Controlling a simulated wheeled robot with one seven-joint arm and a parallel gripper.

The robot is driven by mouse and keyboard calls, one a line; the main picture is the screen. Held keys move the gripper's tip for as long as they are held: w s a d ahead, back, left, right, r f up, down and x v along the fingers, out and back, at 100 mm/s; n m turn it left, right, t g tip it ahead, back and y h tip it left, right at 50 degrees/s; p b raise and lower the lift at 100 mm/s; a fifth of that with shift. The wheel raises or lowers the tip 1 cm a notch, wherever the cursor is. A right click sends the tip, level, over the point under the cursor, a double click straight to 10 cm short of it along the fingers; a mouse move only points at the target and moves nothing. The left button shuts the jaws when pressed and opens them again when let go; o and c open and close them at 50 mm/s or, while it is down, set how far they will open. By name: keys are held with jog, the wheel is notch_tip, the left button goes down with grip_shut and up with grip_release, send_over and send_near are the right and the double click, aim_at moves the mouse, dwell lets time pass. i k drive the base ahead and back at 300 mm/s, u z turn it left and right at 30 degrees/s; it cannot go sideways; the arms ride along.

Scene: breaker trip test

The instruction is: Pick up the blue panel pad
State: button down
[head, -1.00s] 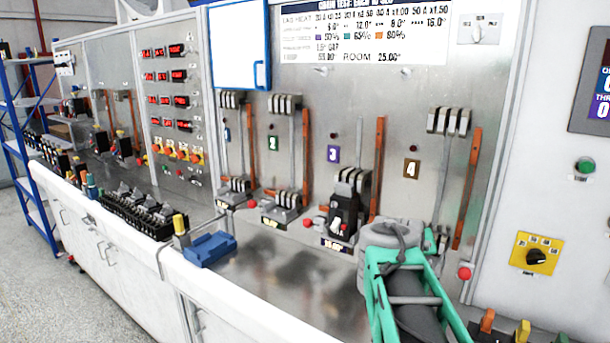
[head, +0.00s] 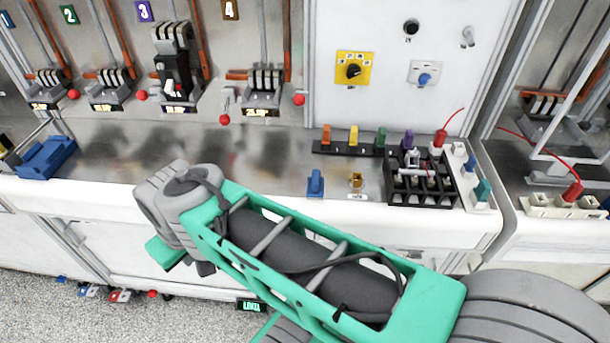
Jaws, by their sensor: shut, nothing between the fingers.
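Two blue items lie on the steel worktop in the head view, and I cannot tell for sure which one is the blue panel pad. A small upright blue piece (head: 315,184) stands near the front edge, left of a small brass-coloured piece (head: 356,182). A larger blue block (head: 46,157) lies at the far left of the worktop. My green and grey arm crosses the lower middle of the view, in front of the counter and clear of both. My gripper does not show, so its place relative to them is hidden.
A rack with orange, yellow and green blocks (head: 350,149) lies behind the small blue piece. A black tray (head: 424,192) stands to its right. Breakers line the back panel (head: 262,88). The white counter edge (head: 90,190) runs along the front. The worktop's middle is mostly bare.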

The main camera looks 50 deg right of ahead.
aim_at(315, 186)
jog(key=z, duration=0.55)
jog(key=k, duration=1.15)
jog(key=z, duration=0.2)
jog(key=i, duration=0.9)
jog(key=z, duration=0.65)
